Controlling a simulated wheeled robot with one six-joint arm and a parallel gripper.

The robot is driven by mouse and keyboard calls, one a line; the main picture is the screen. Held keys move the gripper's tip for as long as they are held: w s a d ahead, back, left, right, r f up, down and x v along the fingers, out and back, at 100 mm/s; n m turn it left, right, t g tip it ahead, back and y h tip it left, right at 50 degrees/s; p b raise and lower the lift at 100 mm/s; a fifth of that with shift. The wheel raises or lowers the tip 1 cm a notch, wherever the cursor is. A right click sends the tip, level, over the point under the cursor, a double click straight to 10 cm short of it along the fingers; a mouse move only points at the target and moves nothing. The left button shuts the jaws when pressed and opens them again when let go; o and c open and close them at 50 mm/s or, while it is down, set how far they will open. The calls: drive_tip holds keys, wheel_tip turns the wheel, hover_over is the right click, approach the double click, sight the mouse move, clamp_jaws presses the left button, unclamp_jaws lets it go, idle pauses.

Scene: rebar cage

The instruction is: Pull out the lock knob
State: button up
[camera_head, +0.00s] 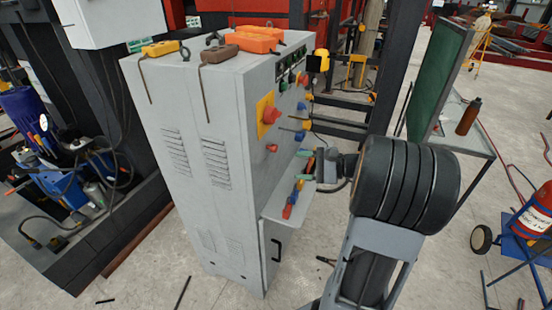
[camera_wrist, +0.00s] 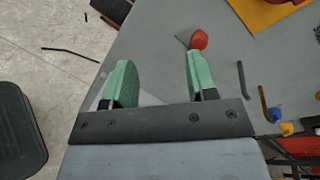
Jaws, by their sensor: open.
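A small round red knob (camera_head: 272,147) sits on the side of the grey cabinet (camera_head: 215,180), below a yellow plate with a larger red button (camera_head: 268,114). It may be the lock knob; no label is readable. In the wrist view the red knob (camera_wrist: 199,39) shows just beyond the tip of the right finger, not between the fingers. My gripper (camera_head: 307,166) is beside the cabinet's control face; in the wrist view its green fingers (camera_wrist: 162,82) are apart with nothing between them. I cannot tell whether the right finger touches the knob.
Blue, yellow and red controls (camera_head: 302,125) crowd the panel near my gripper. A small ledge (camera_head: 283,207) juts out below. Orange and yellow devices (camera_head: 255,38) lie on the cabinet top. A green board (camera_head: 438,80) stands to the right.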

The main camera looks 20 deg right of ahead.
sight(277, 149)
drive_tip(key=w+d+m+t, duration=0.1)
drive_tip(key=d+m+t, duration=0.15)
drive_tip(key=d, duration=0.25)
drive_tip(key=shift+n+t, duration=0.25)
drive_tip(key=shift+t, duration=0.1)
drive_tip(key=x, duration=1.3)
clamp_jaws()
